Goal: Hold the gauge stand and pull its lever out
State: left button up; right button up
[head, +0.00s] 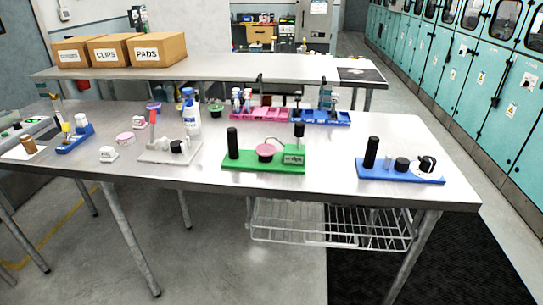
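I cannot tell for certain which fixture is the gauge stand. A green-based stand (262,160) sits near the front edge of the metal table, right of its middle. It has a black upright handle at its left, a pink round pad in the middle and a green block with a black-topped post at its right. A blue-based stand (400,169) sits to its right, with a black upright handle, a short black knob and a round white dial-like part with a black piece on it. No lever is clearly readable on either. Neither gripper is in view.
The metal table (330,177) also holds a grey stand with a black knob (170,150), a white bottle with a blue top (190,112), pink bins (262,114) and blue bins (320,117). Cardboard boxes (157,49) stand on a table behind. A wire basket (330,225) hangs below.

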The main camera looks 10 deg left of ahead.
aim_at(300, 127)
jog(key=i+j, duration=0.2)
jog(key=i, duration=0.2)
jog(key=i+j, duration=0.2)
jog(key=i, duration=0.2)
jog(key=i+j, duration=0.25)
jog(key=i, duration=0.2)
jog(key=k+l, duration=0.2)
jog(key=k, duration=0.3)
